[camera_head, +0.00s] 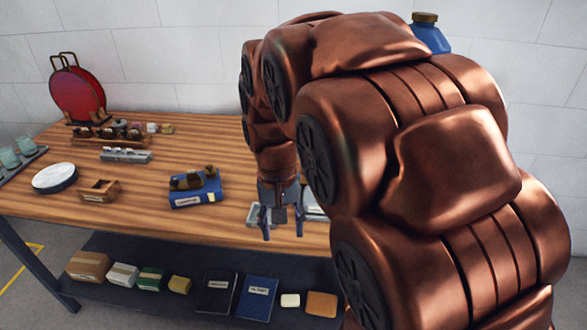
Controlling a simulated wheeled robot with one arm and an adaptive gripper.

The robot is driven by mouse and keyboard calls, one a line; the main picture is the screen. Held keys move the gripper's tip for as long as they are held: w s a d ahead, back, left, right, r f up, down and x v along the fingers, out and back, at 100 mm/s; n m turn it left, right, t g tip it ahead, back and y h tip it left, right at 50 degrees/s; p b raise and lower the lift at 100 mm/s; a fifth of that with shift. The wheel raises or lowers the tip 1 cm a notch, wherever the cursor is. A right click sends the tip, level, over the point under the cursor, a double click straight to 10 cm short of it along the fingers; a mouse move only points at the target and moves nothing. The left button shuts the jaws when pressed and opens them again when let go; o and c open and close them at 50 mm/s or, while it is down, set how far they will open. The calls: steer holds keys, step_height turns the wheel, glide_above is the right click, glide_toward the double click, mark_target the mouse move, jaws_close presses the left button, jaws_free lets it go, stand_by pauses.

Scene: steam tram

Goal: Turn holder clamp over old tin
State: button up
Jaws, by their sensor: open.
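My gripper (283,222) points down at the front edge of the wooden workbench, right of the middle, with its dark fingers spread and nothing seen between them. A pale grey metal piece (256,213) lies beside and behind the fingers, partly covered by them. Another pale piece (315,212) shows just right of the gripper, partly hidden by my arm. I cannot tell which thing is the holder clamp or the old tin. A blue box-like base (196,198) with brown knobs on top stands left of the gripper, apart from it.
The workbench (130,215) also bears a small wooden box (99,191), a round white-topped disc (55,178), a grey labelled block (125,155), a wooden rack (106,135) and red discs (77,95). A lower shelf holds boxes and books. My copper arm hides the bench's right side.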

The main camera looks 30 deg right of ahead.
steer(key=w+d+m+p, duration=0.1)
steer(key=w+d+m, duration=0.1)
steer(key=w+d, duration=0.4)
steer(key=w+d+m+p, duration=0.1)
steer(key=w+d+m, duration=0.1)
steer(key=w+d, duration=0.4)
steer(key=w+d+m+t+p, duration=0.1)
steer(key=w+d+m, duration=0.2)
steer(key=w+d, duration=0.3)
steer(key=shift+w+f, duration=0.15)
steer(key=shift+w, duration=0.85)
steer(key=shift+w+f, duration=0.15)
steer(key=shift+w, duration=0.85)
steer(key=shift+w+d+f, duration=0.15)
steer(key=shift+d+f, duration=0.05)
steer(key=shift+f, duration=0.05)
steer(key=shift+f+p, duration=1.25)
steer(key=shift+f, duration=2.5)
jaws_close()
